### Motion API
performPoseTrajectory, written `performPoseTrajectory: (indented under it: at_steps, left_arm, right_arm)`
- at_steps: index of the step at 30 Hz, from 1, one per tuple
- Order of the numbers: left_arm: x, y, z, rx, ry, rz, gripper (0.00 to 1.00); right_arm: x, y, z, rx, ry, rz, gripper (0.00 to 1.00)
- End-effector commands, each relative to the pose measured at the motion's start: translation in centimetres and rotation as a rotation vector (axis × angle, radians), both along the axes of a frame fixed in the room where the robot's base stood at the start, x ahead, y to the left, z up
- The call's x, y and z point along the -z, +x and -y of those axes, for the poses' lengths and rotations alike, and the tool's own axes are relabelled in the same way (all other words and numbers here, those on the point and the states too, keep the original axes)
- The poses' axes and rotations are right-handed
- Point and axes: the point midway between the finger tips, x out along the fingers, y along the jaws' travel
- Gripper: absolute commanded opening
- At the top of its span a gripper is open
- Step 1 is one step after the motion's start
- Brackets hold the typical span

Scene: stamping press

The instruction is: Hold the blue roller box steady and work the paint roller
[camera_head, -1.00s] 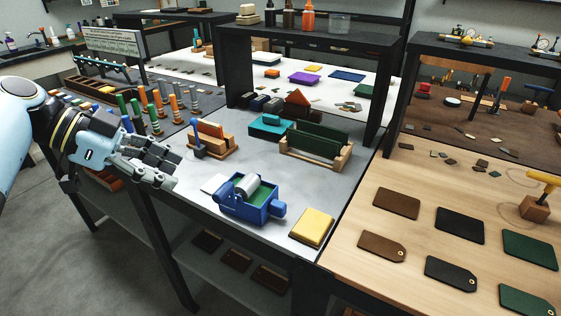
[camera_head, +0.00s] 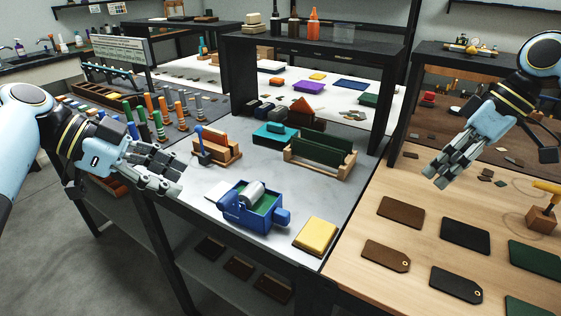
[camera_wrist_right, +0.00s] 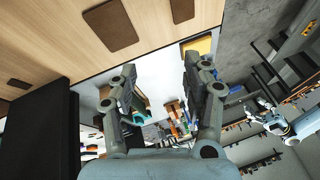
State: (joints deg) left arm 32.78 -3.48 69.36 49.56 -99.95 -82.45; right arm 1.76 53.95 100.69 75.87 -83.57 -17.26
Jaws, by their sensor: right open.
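The blue roller box (camera_head: 246,218) stands on the grey table near its front edge. Its inside shows green, and a pale grey paint roller (camera_head: 252,193) lies across it. A blue knob (camera_head: 282,217) sticks out on its right side. My left gripper (camera_head: 172,176) is left of the box and apart from it, fingers spread with nothing between them. My right gripper (camera_head: 438,174) hangs above the wooden table, right of the box, open and empty; its spread fingers also show in the right wrist view (camera_wrist_right: 155,85). I cannot make out the box in the right wrist view.
A yellow pad (camera_head: 316,235) lies right of the box. Behind stand a wooden rack with green plates (camera_head: 320,150), a teal tray (camera_head: 272,134) and a wooden holder (camera_head: 218,148). Leather tags (camera_head: 385,256) lie on the wooden table. A black shelf frame (camera_head: 310,48) rises behind.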

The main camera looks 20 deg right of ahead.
Motion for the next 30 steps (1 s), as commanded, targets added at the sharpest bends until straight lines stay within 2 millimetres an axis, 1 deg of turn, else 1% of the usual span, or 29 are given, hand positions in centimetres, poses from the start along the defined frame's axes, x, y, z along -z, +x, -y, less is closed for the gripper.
performPoseTrajectory:
  at_steps: [1,3,6,9,12,17,20,21,23,26,30]
  left_arm:
    - [0.0,0.0,0.0,0.000,0.000,0.000,0.38]
    - [0.0,0.0,0.0,0.000,0.000,0.000,0.38]
    - [0.0,0.0,0.0,0.000,0.000,0.000,0.38]
    - [0.0,0.0,0.0,0.000,0.000,0.000,0.38]
    - [0.0,0.0,0.0,0.000,0.000,0.000,0.38]
    - [0.0,0.0,0.0,0.000,0.000,0.000,0.38]
    - [0.0,0.0,0.0,0.000,0.000,0.000,0.38]
    - [0.0,0.0,0.0,0.000,0.000,0.000,0.38]
    - [0.0,0.0,0.0,0.000,0.000,0.000,0.38]
    - [0.0,0.0,0.0,0.000,0.000,0.000,0.38]
    - [0.0,0.0,0.0,0.000,0.000,0.000,0.38]
  right_arm:
    - [-2.4,0.6,2.7,0.057,-0.065,-0.012,0.49]
    - [-5.2,1.0,5.6,0.148,-0.136,-0.034,0.49]
    - [-8.6,1.2,8.7,0.258,-0.211,-0.050,0.49]
    - [-11.4,1.2,11.0,0.351,-0.268,-0.056,0.49]
    - [-13.8,1.1,12.9,0.438,-0.315,-0.057,0.49]
    - [-17.4,1.0,15.5,0.579,-0.376,-0.048,0.49]
    - [-19.3,1.0,17.2,0.698,-0.406,-0.036,0.49]
    - [-19.6,1.1,17.8,0.758,-0.410,-0.033,0.49]
    - [-18.9,1.6,18.1,0.823,-0.401,-0.034,0.49]
    - [-17.4,2.3,18.0,0.879,-0.386,-0.038,0.49]
    - [-14.8,3.4,17.1,0.935,-0.357,-0.054,0.49]
